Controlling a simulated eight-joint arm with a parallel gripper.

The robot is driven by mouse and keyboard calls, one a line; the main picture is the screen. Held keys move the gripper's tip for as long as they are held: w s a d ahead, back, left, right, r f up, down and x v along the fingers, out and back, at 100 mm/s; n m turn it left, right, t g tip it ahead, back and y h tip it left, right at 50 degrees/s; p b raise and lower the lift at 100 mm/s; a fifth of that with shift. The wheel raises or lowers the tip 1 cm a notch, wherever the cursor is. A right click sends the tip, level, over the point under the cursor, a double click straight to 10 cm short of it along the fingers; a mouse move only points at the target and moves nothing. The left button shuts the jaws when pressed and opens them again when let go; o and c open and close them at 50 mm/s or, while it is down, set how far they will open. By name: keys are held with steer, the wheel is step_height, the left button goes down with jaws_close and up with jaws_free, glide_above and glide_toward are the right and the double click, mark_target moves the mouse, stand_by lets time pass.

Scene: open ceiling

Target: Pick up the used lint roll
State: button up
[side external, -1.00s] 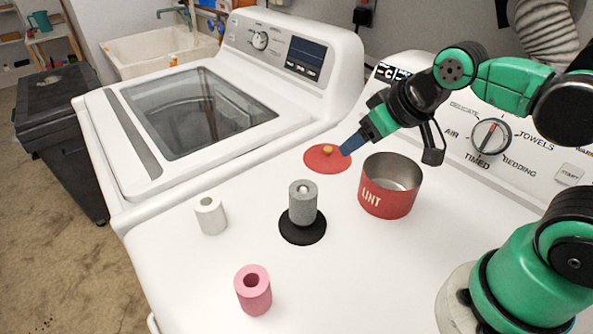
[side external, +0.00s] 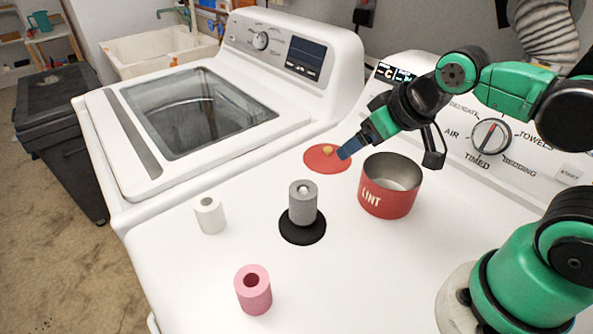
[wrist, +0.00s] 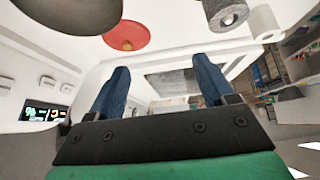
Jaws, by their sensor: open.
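A grey lint roll (side external: 303,204) stands upright on a round black base (side external: 303,232) in the middle of the white machine top. It also shows at the top of the wrist view (wrist: 228,14). A white roll (side external: 210,216) stands to its left and a pink roll (side external: 252,291) stands nearer the front. Which roll the task calls used is not marked. My gripper (side external: 348,148) is open and empty, with its blue fingers above the red lid, behind and to the right of the grey roll. Both fingers show apart in the wrist view (wrist: 162,72).
A red tin marked LINT (side external: 386,199) stands open to the right of the grey roll. A flat red lid with a knob (side external: 320,162) lies behind it. A control panel (side external: 520,145) rises at the back right. The machine top is clear around the white and pink rolls.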

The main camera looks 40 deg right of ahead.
steer(key=shift+o, duration=0.7)
step_height(320, 180, up, 4)
steer(key=n+g+y, duration=0.2)
steer(key=n+g, duration=0.1)
steer(key=n, duration=0.1)
glide_above(306, 190)
steer(key=shift+h, duration=0.3)
steer(key=f, duration=0.8)
steer(key=shift+s+d+f, duration=0.1)
steer(key=shift+s+f, duration=0.1)
steer(key=shift+s, duration=0.2)
steer(key=shift+f, duration=0.5)
steer(key=shift+x, duration=2.7)
